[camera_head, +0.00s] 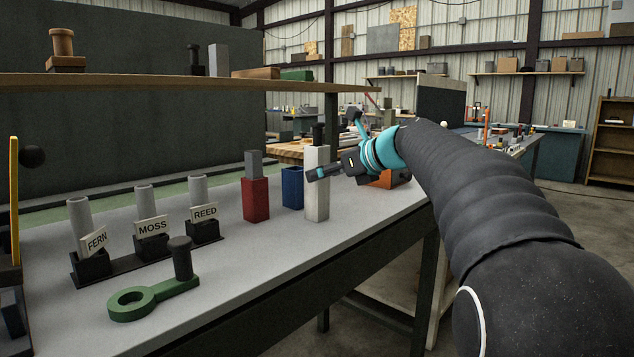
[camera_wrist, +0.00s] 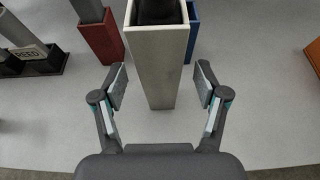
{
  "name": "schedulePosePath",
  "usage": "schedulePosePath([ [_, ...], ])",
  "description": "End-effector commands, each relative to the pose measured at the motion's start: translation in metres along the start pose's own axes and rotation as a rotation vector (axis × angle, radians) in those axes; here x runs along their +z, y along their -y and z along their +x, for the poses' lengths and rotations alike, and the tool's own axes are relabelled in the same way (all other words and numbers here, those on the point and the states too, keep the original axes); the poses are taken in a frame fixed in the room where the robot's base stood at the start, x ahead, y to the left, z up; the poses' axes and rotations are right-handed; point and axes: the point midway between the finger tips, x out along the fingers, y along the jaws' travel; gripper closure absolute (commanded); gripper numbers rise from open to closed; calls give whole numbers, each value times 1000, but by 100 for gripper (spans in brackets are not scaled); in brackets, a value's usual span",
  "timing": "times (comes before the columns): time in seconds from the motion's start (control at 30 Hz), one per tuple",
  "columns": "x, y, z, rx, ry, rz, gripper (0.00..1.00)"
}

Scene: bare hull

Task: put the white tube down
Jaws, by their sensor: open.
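The white tube (camera_head: 316,190) is a tall, square, off-white tube standing upright on the grey bench, with a black piece (camera_head: 318,134) at its top. In the wrist view the white tube (camera_wrist: 160,70) stands between the two fingers, its foot on the bench top. My gripper (camera_head: 322,173) is open, with a finger on each side of the tube; in the wrist view (camera_wrist: 160,82) a gap shows between the tube and each finger. The black piece's lower end is hidden inside the tube.
A red square tube (camera_head: 255,200) with a grey block in it and a blue one (camera_head: 292,188) stand close by. Labelled black holders (camera_head: 152,228) with grey cylinders and a green ring tool (camera_head: 130,304) are at left. A shelf (camera_head: 170,83) hangs above; the front bench strip is clear.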

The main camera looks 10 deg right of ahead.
Motion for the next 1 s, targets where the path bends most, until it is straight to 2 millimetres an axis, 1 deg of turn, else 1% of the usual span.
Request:
schedulePosePath([
  [0.03,-2,0,9,2,-1,1,27],
  [0.1,-2,-1,19,3,-1,0,27],
  [0.2,-2,0,30,1,-1,0,27],
  [0.43,-1,0,32,-1,0,-1,27],
  [0.47,-1,0,32,-1,-1,-1,30],
  [0.5,-1,0,32,-1,-1,-1,40],
  [0.57,-1,0,32,-1,-1,-1,55],
  [0.6,-1,0,32,-1,-1,0,65],
  [0.67,-1,0,32,-1,-1,0,80],
  [0.7,-1,0,32,-1,-1,0,90],
  [0.73,-1,0,32,-1,-1,0,97],
  [0.77,-1,0,32,-1,-1,0,100],
  [1.0,0,0,31,-1,0,-1,100],
])
